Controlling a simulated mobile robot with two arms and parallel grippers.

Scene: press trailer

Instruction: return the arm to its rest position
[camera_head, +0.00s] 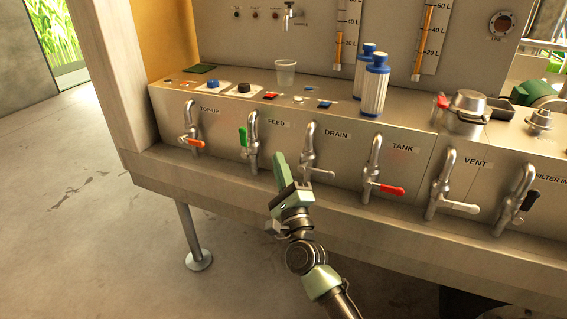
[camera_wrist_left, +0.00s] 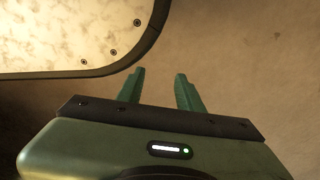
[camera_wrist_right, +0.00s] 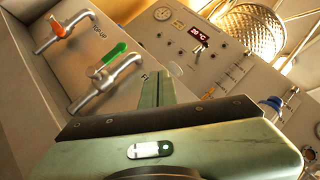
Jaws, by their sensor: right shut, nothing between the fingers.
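My right gripper (camera_head: 281,165) is in front of the bench, just below and left of the DRAIN tap (camera_head: 310,150). Its fingers are together with nothing between them, and they also show together in the right wrist view (camera_wrist_right: 157,90). The FEED tap with its green handle (camera_head: 243,138) is to the left of the fingertips; it also shows in the right wrist view (camera_wrist_right: 108,62). I cannot tell if the fingers touch anything. My left gripper (camera_wrist_left: 158,75) shows only in its own wrist view, with its fingers apart and nothing between them, over a plain brown surface.
The TOP-UP (camera_head: 192,130), TANK (camera_head: 378,170), VENT (camera_head: 442,190) and FILTER taps stick out along the bench front. A clear cup (camera_head: 285,75) and blue-capped filter cartridges (camera_head: 373,90) stand on top. A support leg (camera_head: 192,235) stands below. The floor (camera_head: 80,220) at left is free.

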